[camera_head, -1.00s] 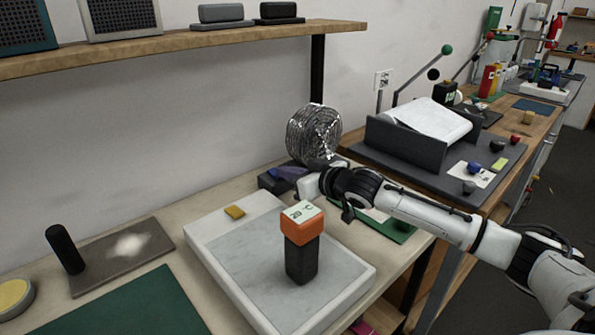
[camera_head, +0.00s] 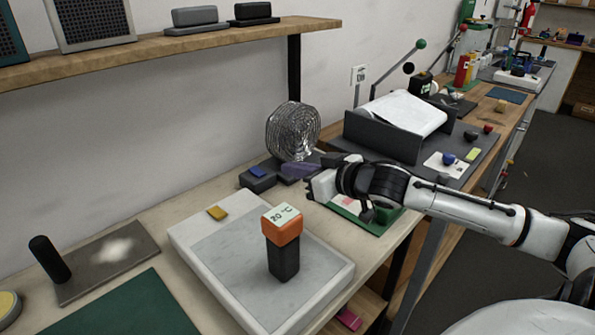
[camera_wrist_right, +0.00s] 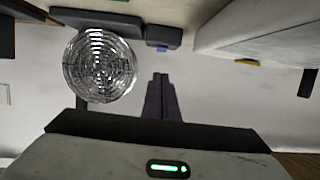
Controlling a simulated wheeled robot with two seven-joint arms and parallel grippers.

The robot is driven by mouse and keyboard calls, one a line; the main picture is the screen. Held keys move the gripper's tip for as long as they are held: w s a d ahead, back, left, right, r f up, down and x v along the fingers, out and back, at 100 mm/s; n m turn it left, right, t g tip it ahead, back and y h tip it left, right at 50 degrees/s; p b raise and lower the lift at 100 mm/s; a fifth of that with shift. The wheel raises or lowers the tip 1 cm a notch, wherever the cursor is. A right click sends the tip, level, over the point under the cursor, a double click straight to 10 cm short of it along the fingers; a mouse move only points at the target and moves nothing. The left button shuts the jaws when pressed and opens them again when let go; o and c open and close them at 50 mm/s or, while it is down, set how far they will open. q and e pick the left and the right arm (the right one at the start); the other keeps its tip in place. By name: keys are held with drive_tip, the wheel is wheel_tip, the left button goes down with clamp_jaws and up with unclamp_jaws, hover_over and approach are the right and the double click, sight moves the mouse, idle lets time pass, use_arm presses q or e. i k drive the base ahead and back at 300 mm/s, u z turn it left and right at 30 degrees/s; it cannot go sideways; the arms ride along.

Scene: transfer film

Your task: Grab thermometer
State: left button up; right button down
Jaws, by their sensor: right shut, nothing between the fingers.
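The thermometer (camera_head: 283,242) is an upright block with an orange top, a dark lower body and a pale display reading 20 °C. It stands on a white tray-like plate (camera_head: 190,243) with a grey inner surface. My right gripper (camera_head: 298,170) is behind and to the right of it, apart from it, near the fan-like round object (camera_head: 293,132). In the right wrist view its dark fingers (camera_wrist_right: 160,78) are together and empty. The thermometer cannot be made out clearly in that view. My left gripper is not in view.
Dark boxes (camera_head: 258,181) sit behind. A green tray (camera_head: 350,211) lies under my right arm. A grey plate with a black post (camera_head: 50,260) and a green mat (camera_head: 135,308) are at left. A wooden shelf (camera_head: 170,53) hangs above.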

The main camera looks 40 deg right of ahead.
sight(281, 226)
drive_tip(key=k, duration=1)
